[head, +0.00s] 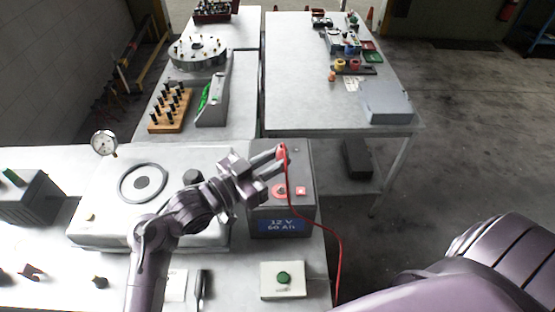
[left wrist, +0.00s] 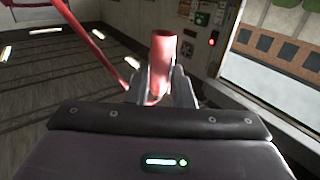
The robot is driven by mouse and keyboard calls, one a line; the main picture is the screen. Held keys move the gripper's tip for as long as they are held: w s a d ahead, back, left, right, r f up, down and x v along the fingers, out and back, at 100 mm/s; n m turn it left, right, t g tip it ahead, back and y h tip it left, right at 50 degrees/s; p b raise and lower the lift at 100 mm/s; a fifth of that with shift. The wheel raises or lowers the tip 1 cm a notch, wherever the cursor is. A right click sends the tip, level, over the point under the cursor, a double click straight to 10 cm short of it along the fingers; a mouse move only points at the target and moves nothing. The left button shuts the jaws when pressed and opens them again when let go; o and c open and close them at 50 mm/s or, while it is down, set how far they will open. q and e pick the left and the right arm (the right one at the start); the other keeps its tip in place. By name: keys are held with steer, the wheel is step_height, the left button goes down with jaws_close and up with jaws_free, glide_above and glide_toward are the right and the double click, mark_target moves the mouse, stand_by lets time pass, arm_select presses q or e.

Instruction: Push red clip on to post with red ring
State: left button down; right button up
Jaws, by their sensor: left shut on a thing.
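My left gripper (head: 279,158) is shut on the red clip (head: 283,151) and holds it over the far part of the battery's top. In the left wrist view the red clip (left wrist: 162,50) stands up between the two fingers (left wrist: 166,88). A red cable (head: 340,262) runs from the clip down past the battery's right side. The grey battery (head: 258,222), marked 12 V 60 Ah, stands on the near bench. The post with the red ring (head: 279,191) is on its top, nearer than the clip and apart from it. My right gripper is not in view.
A box with a green button (head: 283,281) stands in front of the battery. A white plate with a round disc (head: 100,215) and a dial gauge (head: 104,143) are to the left. Floor is open to the right.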

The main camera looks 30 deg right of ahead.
arm_select(q)
steer(key=shift+f+b, duration=2.65)
steer(key=shift+f, duration=0.35)
steer(key=shift+a+f, duration=0.1)
steer(key=shift+f, duration=0.2)
steer(key=shift+f, duration=0.65)
steer(key=c, duration=1.2)
jaws_free()
